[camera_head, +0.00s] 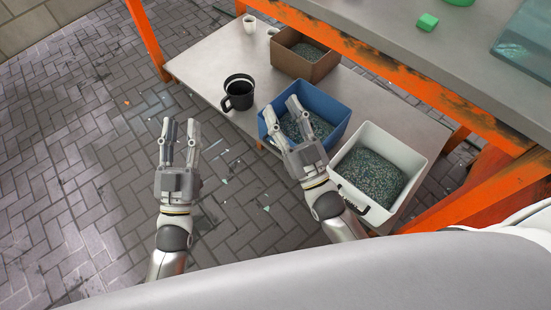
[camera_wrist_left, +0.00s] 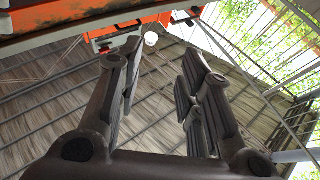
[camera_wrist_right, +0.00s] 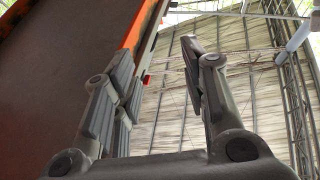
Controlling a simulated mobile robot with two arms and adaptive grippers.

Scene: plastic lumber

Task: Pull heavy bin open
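Three bins filled with grey-green bits stand on the lower shelf in the head view: a brown one (camera_head: 307,72), a blue one (camera_head: 333,104) and a white one (camera_head: 409,158) with a dark handle (camera_head: 352,197) on its near side. I cannot tell which is the heavy one. My right gripper (camera_head: 280,110) is open, over the near left part of the blue bin; I cannot tell whether it touches the bin. My left gripper (camera_head: 180,128) is open and empty over the floor, left of the bins. Both wrist views show spread fingers with nothing between them.
A black mug (camera_head: 238,96) and a white cup (camera_head: 249,24) stand on the lower shelf (camera_head: 207,62). The orange-framed table top (camera_head: 390,22) overhangs at upper right and holds a green block (camera_head: 427,22).

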